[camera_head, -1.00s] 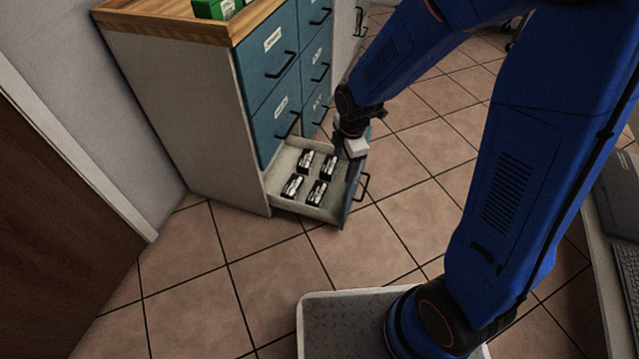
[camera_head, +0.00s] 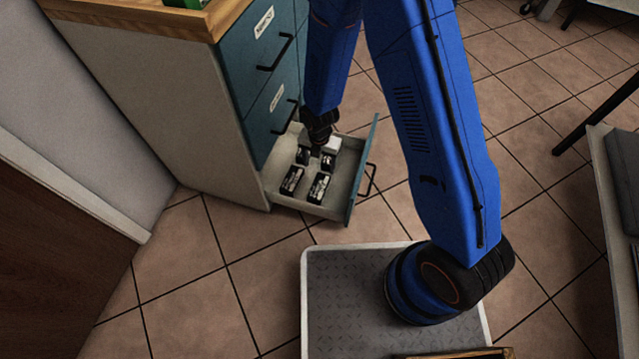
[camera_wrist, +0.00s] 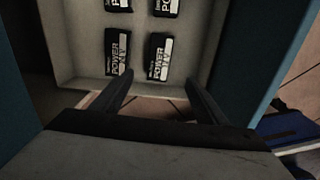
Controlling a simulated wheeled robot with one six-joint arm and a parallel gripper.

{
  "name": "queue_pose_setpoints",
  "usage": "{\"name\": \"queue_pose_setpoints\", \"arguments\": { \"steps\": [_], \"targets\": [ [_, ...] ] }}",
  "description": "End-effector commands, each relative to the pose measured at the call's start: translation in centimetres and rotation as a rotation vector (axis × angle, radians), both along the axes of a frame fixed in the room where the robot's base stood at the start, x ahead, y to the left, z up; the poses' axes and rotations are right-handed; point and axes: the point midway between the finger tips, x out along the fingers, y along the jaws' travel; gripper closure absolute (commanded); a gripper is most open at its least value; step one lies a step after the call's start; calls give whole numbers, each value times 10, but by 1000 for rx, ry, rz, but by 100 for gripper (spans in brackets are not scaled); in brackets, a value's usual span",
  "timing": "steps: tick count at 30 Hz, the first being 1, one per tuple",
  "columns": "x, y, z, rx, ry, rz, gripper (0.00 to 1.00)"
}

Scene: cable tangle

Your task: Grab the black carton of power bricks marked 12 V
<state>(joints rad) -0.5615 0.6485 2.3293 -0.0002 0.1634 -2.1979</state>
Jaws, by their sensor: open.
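Several black cartons with white labels lie in an open bottom drawer (camera_head: 361,172). In the head view the two nearer ones are the left carton (camera_head: 292,181) and the right carton (camera_head: 319,187). Two more lie behind, partly hidden by my gripper (camera_head: 323,148). In the wrist view "POWER" reads on a left carton (camera_wrist: 117,52) and part of it on a right carton (camera_wrist: 158,56); two others are cut off at the top edge. I cannot read a 12 V mark. My gripper (camera_wrist: 159,78) is open and empty, its fingers pointing toward the cartons.
The drawer belongs to a cabinet with blue drawer fronts (camera_head: 262,75) and a wooden top (camera_head: 140,22). The drawer's walls stand around the cartons. Tiled floor (camera_head: 225,235) is free in front. A desk (camera_head: 605,210) stands at the right.

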Motion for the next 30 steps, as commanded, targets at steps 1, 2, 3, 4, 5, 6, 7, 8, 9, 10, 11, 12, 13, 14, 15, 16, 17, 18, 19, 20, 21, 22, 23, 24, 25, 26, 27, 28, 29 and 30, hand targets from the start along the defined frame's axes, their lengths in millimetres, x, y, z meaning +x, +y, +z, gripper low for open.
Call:
{"name": "queue_pose_setpoints", "arguments": {
  "steps": [1,2,3,4,5,6,7,8,9,10,11,12,13,14,15,16,17,18,19,20,21,22,23,24,25,26,27,28,29,30],
  "targets": [
    [-1,0,-5,-1,2,2,33],
    [-1,0,-8,-1,2,2,33],
    [-1,0,-12,-1,3,1,33],
    [-1,0,-16,-2,3,1,33],
    [-1,-1,-20,-2,3,1,33],
    [-1,-1,-25,-2,3,0,33],
    [-1,-1,-29,-1,3,0,33],
    [-1,-1,-33,-2,3,0,33],
    [-1,-1,-38,-2,3,0,33],
    [-1,-1,-42,-2,3,0,33],
    [-1,-1,-46,-1,3,0,33],
    [-1,-1,-51,-2,3,-1,33],
    [-1,-1,-55,-2,3,-1,33],
    [-1,-1,-59,-2,3,-1,33],
    [-1,-1,-64,-1,2,-1,33],
    [-1,-1,-68,-2,3,-1,33],
    [-1,-1,-72,-2,3,-1,33],
    [-1,0,-77,-2,2,-1,33],
    [-1,0,-81,-1,2,-1,33],
    [-1,0,-85,-1,2,-1,33],
    [-1,0,-90,-1,2,0,33],
    [-1,0,-94,-1,2,0,33],
    [-1,-1,-98,-2,3,-1,33],
    [-1,0,-102,-1,3,-1,33],
    [-1,0,-105,-1,2,-1,33],
    [-1,0,-108,-1,1,-1,33],
    [-1,0,-112,-1,3,-2,33],
    [-1,0,-114,-1,3,-2,33],
    [-1,0,-116,-1,3,-2,33],
    [-1,0,-117,-1,1,-2,33]
  ]
}}
